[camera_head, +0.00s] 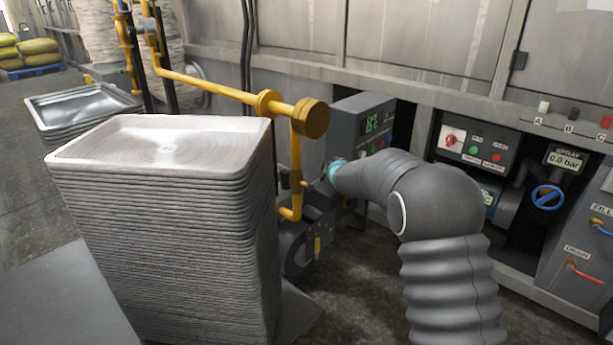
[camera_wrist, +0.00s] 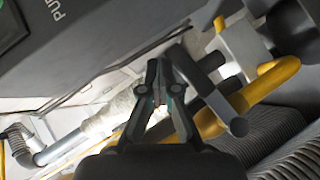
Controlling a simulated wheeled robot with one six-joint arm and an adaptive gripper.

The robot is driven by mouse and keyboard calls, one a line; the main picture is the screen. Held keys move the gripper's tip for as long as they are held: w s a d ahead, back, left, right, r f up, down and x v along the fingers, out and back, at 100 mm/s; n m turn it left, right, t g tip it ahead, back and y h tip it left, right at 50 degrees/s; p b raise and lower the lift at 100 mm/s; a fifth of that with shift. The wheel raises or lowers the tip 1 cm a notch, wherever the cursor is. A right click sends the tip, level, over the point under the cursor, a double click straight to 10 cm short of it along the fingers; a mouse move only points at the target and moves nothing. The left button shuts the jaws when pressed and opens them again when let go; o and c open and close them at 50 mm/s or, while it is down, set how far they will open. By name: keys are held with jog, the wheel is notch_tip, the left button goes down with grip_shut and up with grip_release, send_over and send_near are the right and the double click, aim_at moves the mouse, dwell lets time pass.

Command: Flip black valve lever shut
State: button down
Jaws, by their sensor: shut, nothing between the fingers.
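The black valve lever (camera_wrist: 216,100) shows in the wrist view as a dark bar with a rounded end, slanting across the yellow pipe (camera_wrist: 262,88). My gripper (camera_wrist: 158,77) is shut and empty, with its fingertips just left of the lever. I cannot tell whether they touch it. In the head view my arm reaches to the yellow pipe (camera_head: 297,160) beside the grey control box (camera_head: 362,125). My gripper and the lever are too small and partly hidden there to make out clearly.
A tall stack of metal pans (camera_head: 170,235) stands left of the pipe, close to my arm. The control box with a green display is just behind my wrist. A panel with a blue valve wheel (camera_head: 547,197) is at the right.

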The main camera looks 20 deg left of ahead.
jog(key=shift+w+d+f+b, duration=0.15)
jog(key=shift+w+f+b, duration=0.05)
jog(key=shift+f+b, duration=0.25)
jog(key=shift+f, duration=0.1)
dwell(0.4)
jog(key=s+d+r+p, duration=0.3)
jog(key=d+r, duration=0.3)
jog(key=r, duration=0.5)
jog(key=shift+s+p, duration=0.2)
jog(key=shift+p, duration=0.5)
